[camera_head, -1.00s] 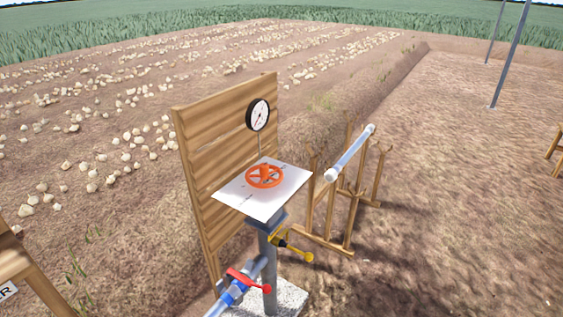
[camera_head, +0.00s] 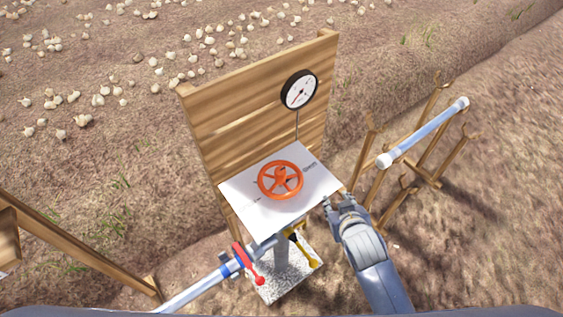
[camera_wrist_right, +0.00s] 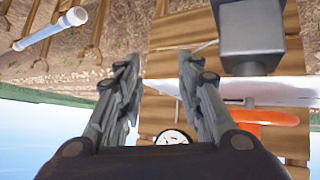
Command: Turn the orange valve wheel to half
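The orange valve wheel (camera_head: 280,180) lies flat above a white plate (camera_head: 250,205) with small dark markings, too small to read. A round gauge (camera_head: 299,91) with a black rim and white face stands behind it, against a wooden board. My right gripper (camera_head: 339,201) is just right of the plate's front right edge, apart from the wheel. In the right wrist view its two fingers (camera_wrist_right: 158,75) are spread with nothing between them. The wheel's orange rim (camera_wrist_right: 262,116) shows at the right there, with the gauge (camera_wrist_right: 172,137) partly hidden low between the fingers. My left gripper is not seen.
A wooden board (camera_head: 215,122) stands behind the plate. Below it are a red-handled valve (camera_head: 247,265), a yellow handle (camera_head: 304,254) and a pipe (camera_head: 200,286).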

